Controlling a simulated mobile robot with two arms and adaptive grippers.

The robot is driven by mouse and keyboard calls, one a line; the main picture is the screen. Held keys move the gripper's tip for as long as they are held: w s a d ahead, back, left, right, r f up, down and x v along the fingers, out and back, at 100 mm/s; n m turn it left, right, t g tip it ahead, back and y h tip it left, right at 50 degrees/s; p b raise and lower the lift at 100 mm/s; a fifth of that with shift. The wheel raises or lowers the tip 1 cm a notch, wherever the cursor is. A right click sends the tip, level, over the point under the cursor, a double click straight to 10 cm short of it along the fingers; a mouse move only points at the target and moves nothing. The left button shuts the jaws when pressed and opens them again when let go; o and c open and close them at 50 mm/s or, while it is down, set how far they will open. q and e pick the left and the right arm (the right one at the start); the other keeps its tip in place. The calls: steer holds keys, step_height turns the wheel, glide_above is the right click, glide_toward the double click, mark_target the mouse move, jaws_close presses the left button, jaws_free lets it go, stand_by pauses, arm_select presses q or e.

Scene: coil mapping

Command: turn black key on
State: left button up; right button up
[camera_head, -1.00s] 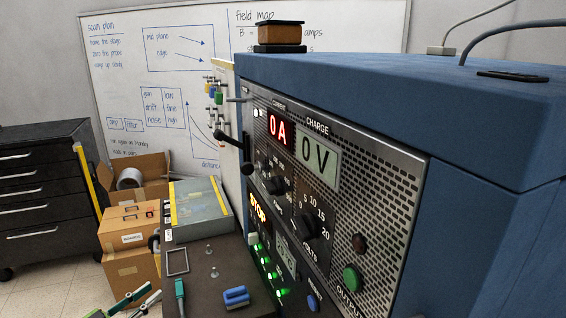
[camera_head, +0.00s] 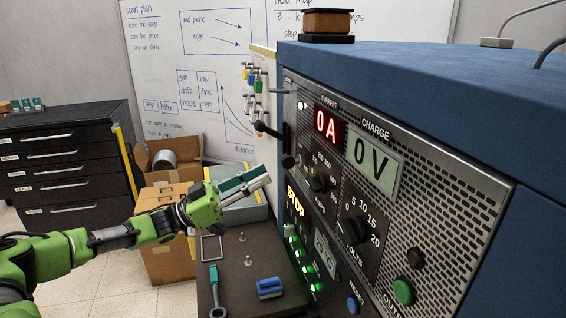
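The power unit's front panel (camera_head: 440,215) faces left, with red "0 A" and grey "0 V" displays. At its left edge is a black lever-like part (camera_head: 287,150), with a rod ending in a black ball (camera_head: 259,127); I cannot tell for sure whether this is the black key. My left gripper (camera_head: 262,180) is raised below and left of that part, apart from it, its fingers pointing right and up. The fingers overlap in this view, so their opening is unclear. I see nothing held. My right gripper is out of view.
Coloured tags hang on a narrow board (camera_head: 257,85) behind the panel's left edge. Below the gripper a dark bench (camera_head: 232,290) holds a blue block (camera_head: 270,288) and a teal-handled tool (camera_head: 217,300). Cardboard boxes (camera_head: 170,260) and a drawer cabinet (camera_head: 65,165) stand left.

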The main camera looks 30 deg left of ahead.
mark_target(282, 165)
arm_select(q)
steer(key=shift+p+x, duration=0.85)
steer(key=shift+x, duration=2.6)
jaws_close()
